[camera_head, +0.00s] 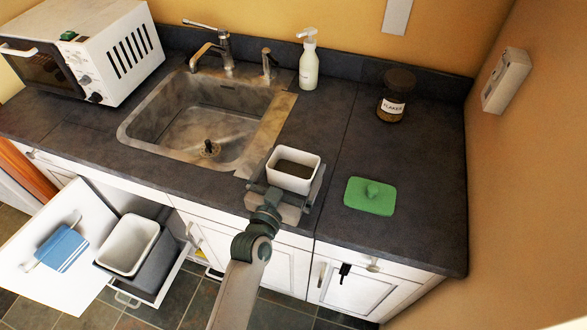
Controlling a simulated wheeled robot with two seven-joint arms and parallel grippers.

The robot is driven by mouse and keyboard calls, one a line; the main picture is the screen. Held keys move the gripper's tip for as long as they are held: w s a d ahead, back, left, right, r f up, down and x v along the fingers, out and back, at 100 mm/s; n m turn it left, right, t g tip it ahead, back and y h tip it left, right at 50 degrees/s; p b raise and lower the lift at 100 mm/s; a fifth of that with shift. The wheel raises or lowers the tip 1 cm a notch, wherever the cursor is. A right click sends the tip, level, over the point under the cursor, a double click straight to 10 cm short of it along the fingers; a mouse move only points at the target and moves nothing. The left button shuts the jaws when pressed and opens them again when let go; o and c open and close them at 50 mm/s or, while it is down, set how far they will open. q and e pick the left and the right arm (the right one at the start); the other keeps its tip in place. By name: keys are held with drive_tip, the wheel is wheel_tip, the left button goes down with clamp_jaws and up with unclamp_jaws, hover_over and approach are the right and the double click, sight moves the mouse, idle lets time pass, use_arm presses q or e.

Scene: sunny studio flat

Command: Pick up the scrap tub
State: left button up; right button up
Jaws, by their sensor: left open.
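The scrap tub (294,184) is a small white open-topped tub with dark brown contents. It stands upright on the dark counter, just right of the sink. My left gripper (290,178) is at the near side of the tub, with its jaws open and the fingers on the left and right of it. Whether the fingers touch the tub walls I cannot tell. The gripper body hides the lower front of the tub. A green lid (370,197) with a knob lies flat on the counter to the right. My right gripper is not in view.
The sink (205,125) with its tap (218,50) is left of the tub. A soap bottle (309,62) and a brown jar (393,97) stand behind. A microwave (80,50) is far left. Below, an open drawer holds a bin (130,245). The counter's right end is clear.

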use_arm(q)
drive_tip(key=shift+c, duration=0.6)
drive_tip(key=c, duration=0.7)
drive_tip(key=shift+r, duration=0.15)
wheel_tip(320, 180, up, 10)
drive_tip(key=p, duration=1)
